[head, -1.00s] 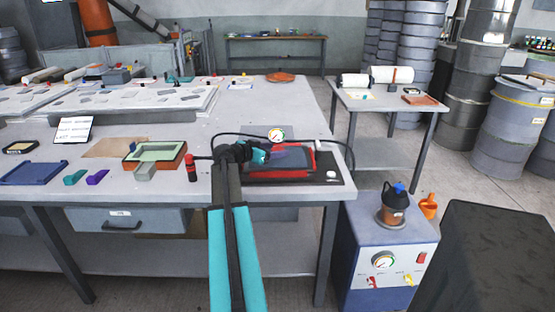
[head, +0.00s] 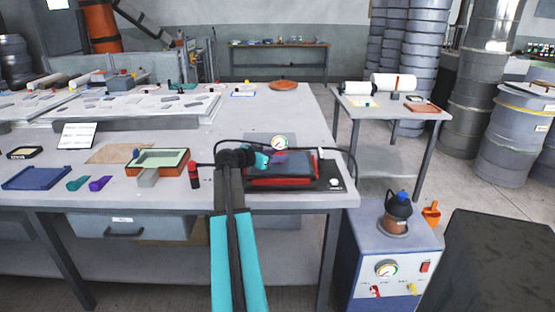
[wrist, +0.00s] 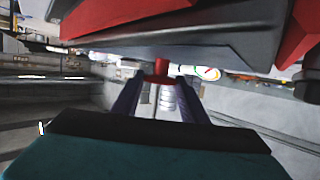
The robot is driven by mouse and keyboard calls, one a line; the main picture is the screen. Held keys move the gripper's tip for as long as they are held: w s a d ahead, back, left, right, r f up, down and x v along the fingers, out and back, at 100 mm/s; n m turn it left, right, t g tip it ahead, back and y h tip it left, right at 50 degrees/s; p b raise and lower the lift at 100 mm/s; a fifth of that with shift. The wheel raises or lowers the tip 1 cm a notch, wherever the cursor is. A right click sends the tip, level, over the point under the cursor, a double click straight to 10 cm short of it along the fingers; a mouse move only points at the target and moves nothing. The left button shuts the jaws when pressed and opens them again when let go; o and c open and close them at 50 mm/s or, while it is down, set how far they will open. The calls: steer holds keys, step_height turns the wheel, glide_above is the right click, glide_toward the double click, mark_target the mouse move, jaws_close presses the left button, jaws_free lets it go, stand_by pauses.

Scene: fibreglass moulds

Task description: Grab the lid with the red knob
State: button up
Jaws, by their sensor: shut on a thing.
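My gripper (head: 268,158) is at the red mould on the right part of the workbench. In the wrist view its two dark purple fingers (wrist: 160,95) are closed around a small red knob (wrist: 160,78). The knob joins a dark grey lid (wrist: 200,45), which fills the upper part of that view with red parts around it. In the head view the dark lid (head: 300,164) shows over the red mould (head: 282,184), partly behind my wrist. I cannot tell whether the lid touches the mould.
A pressure gauge (head: 280,141) and a black hose stand behind the mould. A red-and-black bottle (head: 194,175) is close to the left of my arm. A green-topped mould (head: 160,160) lies further left. A blue cabinet (head: 385,255) stands right of the bench.

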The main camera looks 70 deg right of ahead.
step_height(320, 180, up, 2)
steer(key=shift+r, duration=0.2)
steer(key=shift+a+r, duration=0.15)
steer(key=shift+a, duration=0.1)
steer(key=s+a+r+b, duration=0.1)
steer(key=s+a+b, duration=0.1)
steer(key=a, duration=1.3)
steer(key=shift+a+r, duration=0.2)
steer(key=shift+r, duration=0.05)
steer(key=shift+s, duration=0.1)
